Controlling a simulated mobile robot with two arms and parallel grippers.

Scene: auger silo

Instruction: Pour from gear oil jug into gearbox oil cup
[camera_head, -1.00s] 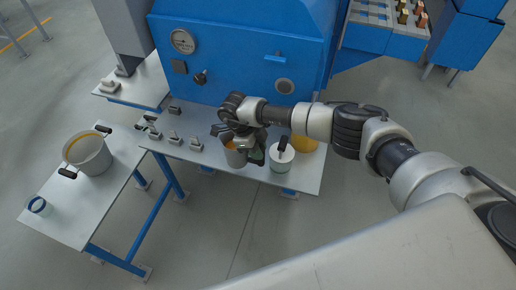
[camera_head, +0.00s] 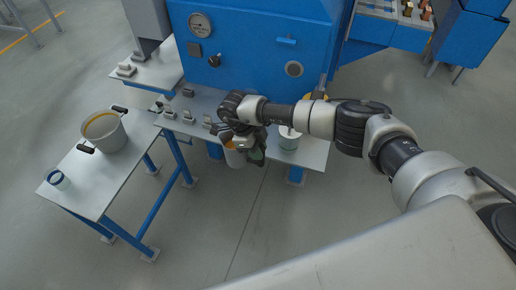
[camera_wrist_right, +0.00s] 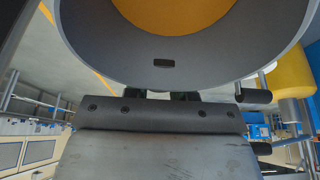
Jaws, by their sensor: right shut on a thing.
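My right gripper (camera_head: 245,138) is shut on a grey jug (camera_head: 236,158) with orange contents. It holds the jug upright in front of the shelf's near edge, above the floor. In the right wrist view the jug's grey wall (camera_wrist_right: 163,75) and orange contents (camera_wrist_right: 175,12) fill the top. Which vessel is the gearbox oil cup I cannot tell; a white and green cup (camera_head: 289,143) stands on the shelf just right of the gripper, and a small blue-white cup (camera_head: 57,181) stands on the left table. My left gripper is not in view.
A large grey pot (camera_head: 109,138) with orange contents and black handles stands on the left table (camera_head: 95,190). The shelf (camera_head: 312,155) fronts a blue machine (camera_head: 250,60), with several small grey blocks and a partly hidden yellow container (camera_head: 316,98). The floor in front is clear.

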